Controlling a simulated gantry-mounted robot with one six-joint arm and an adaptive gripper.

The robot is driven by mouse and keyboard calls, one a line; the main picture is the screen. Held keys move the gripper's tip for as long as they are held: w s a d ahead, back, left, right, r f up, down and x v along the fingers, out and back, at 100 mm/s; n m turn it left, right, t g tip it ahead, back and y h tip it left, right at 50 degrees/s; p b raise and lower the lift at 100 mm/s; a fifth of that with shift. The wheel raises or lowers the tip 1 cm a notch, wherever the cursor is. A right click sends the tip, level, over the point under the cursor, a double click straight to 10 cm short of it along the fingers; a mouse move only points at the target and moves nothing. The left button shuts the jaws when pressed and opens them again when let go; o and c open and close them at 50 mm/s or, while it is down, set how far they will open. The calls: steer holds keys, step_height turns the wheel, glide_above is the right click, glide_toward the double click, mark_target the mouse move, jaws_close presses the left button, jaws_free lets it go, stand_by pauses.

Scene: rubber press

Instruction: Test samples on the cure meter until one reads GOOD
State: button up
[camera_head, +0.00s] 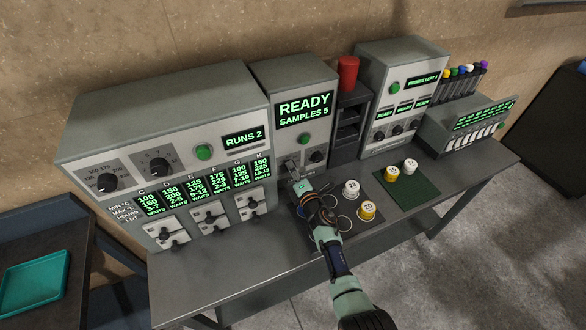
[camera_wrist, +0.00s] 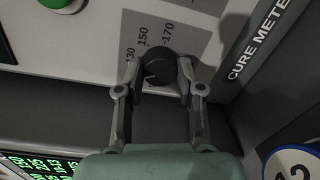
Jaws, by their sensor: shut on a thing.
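The cure meter (camera_head: 292,73) is a grey box at the middle of the bench. Its screen (camera_head: 304,108) reads READY, SAMPLES 5, above a green button (camera_head: 303,139). My gripper (camera_head: 295,177) is at its lower left front. In the wrist view my gripper (camera_wrist: 162,77) is shut on a black dial knob (camera_wrist: 158,62), one finger on each side, on a scale marked 130, 150, 170. The knob's white mark is small; I cannot tell its exact setting. Round samples stand at right: white 23 (camera_head: 352,187), yellow 20 (camera_head: 367,210), another yellow (camera_head: 392,173) and another white (camera_head: 410,165).
A wide machine reading RUNS 2 (camera_head: 241,140) stands left. A dark rack with a red cylinder (camera_head: 348,72) and a press reading PRESSES LEFT 4 (camera_head: 422,80) stand right. A green mat (camera_head: 416,192) lies before the press. The front left bench (camera_head: 225,262) is clear.

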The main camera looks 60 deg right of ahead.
steer(key=shift+r+m+t+y+p, duration=0.15)
steer(key=shift+m+p, duration=0.65)
steer(key=shift+m, duration=2.55)
steer(key=shift+f+m+t+y+p, duration=0.2)
steer(key=shift+m+p, duration=0.6)
steer(key=shift+m, duration=2.55)
steer(key=o, duration=1.2)
steer(key=shift+c, duration=0.2)
